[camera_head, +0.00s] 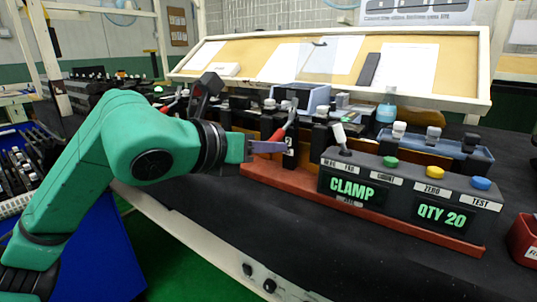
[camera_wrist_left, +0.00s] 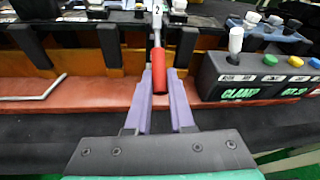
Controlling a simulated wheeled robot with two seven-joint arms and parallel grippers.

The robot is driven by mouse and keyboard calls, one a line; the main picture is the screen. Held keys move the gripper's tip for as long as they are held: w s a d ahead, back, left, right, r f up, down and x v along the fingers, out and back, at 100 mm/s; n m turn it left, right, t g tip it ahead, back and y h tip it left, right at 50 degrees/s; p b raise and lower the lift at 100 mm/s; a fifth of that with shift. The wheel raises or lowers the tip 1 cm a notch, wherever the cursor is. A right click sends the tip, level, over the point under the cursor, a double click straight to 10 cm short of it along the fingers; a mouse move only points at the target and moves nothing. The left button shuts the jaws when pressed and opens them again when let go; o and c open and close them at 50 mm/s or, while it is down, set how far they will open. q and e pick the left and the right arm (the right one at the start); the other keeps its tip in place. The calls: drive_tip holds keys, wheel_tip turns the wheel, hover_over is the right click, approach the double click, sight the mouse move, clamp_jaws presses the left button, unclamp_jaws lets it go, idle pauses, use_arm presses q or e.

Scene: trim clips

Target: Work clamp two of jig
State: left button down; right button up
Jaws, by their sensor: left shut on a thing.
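The jig is a long red base (camera_head: 262,176) with dark upright blocks and tan panels along it. A toggle clamp with a red handle (camera_head: 278,134) and a metal lever stands near its middle. In the left wrist view, the red handle (camera_wrist_left: 159,72) points toward me, below a small plate marked 2 (camera_wrist_left: 157,9). My left gripper (camera_head: 278,147) has purple fingers. In the left wrist view, its fingers (camera_wrist_left: 160,82) lie on both sides of the red handle, shut on it. The clamp's far end is partly hidden. My right gripper is not in view.
A control box (camera_head: 408,195) reading CLAMP and QTY 20, with a white-tipped lever and coloured buttons, stands right of the clamp. Another red handle (camera_head: 168,107) shows behind my arm. A bent metal rod (camera_wrist_left: 38,94) lies on the base. The dark mat in front is clear.

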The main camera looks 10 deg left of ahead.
use_arm(q)
drive_tip(key=shift+f, duration=0.2)
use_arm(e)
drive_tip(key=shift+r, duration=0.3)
use_arm(q)
drive_tip(key=c, duration=0.8)
unclamp_jaws()
drive_tip(key=shift+r, duration=0.1)
drive_tip(key=b+v, duration=0.1)
drive_tip(key=v, duration=1.3)
drive_tip(key=shift+s+a+b, duration=0.1)
drive_tip(key=shift+s+b, duration=0.15)
drive_tip(key=shift+b, duration=0.15)
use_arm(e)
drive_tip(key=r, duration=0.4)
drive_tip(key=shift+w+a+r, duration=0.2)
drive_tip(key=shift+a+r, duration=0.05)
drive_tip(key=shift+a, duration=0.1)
